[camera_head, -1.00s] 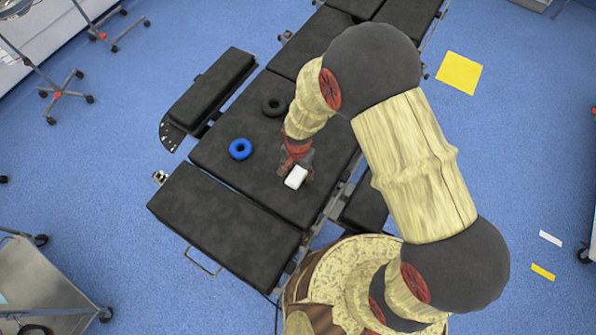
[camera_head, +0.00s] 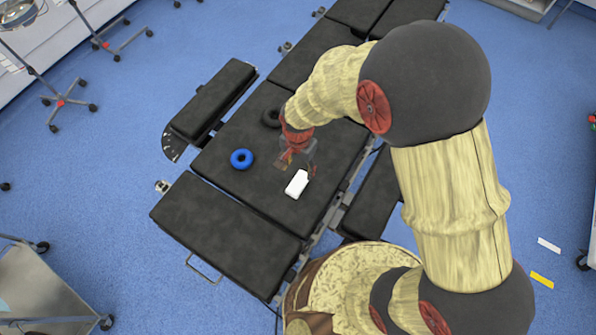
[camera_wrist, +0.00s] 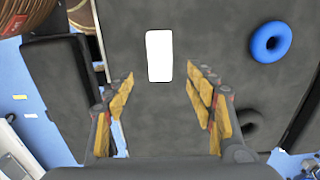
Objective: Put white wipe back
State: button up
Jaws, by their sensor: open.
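The white wipe (camera_head: 297,183) is a small white block lying on the black table pad (camera_head: 225,185). In the wrist view the white wipe (camera_wrist: 159,56) stands upright in the picture, just beyond the fingertips and roughly midway between them. My gripper (camera_head: 296,160) is over the pad, a little up and left of the wipe in the head view. In the wrist view my gripper (camera_wrist: 160,92) has its yellow-padded fingers spread apart with nothing between them. The wipe is free of the fingers.
A blue ring (camera_head: 241,159) lies on the pad left of my gripper. A black ring (camera_head: 271,117) lies further back, partly hidden by my arm. A separate black side pad (camera_head: 213,99) and a lower pad section (camera_head: 225,232) adjoin the table. Pad around the wipe is clear.

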jog(key=d+r+n+t, duration=0.1)
jog(key=d+r, duration=0.4)
jog(key=r, duration=0.6)
jog(key=d+r+n+t, duration=0.2)
jog(key=d+r, duration=0.3)
jog(key=r, duration=0.5)
jog(key=s+d+r+n+t, duration=0.2)
jog(key=s+d+r+n, duration=0.1)
jog(key=s+d+r, duration=0.7)
notch_tip(320, 180, up, 3)
jog(key=shift+s+f+t, duration=0.1)
jog(key=shift+s+t, duration=0.2)
jog(key=shift+s, duration=0.7)
jog(key=shift+s, duration=0.1)
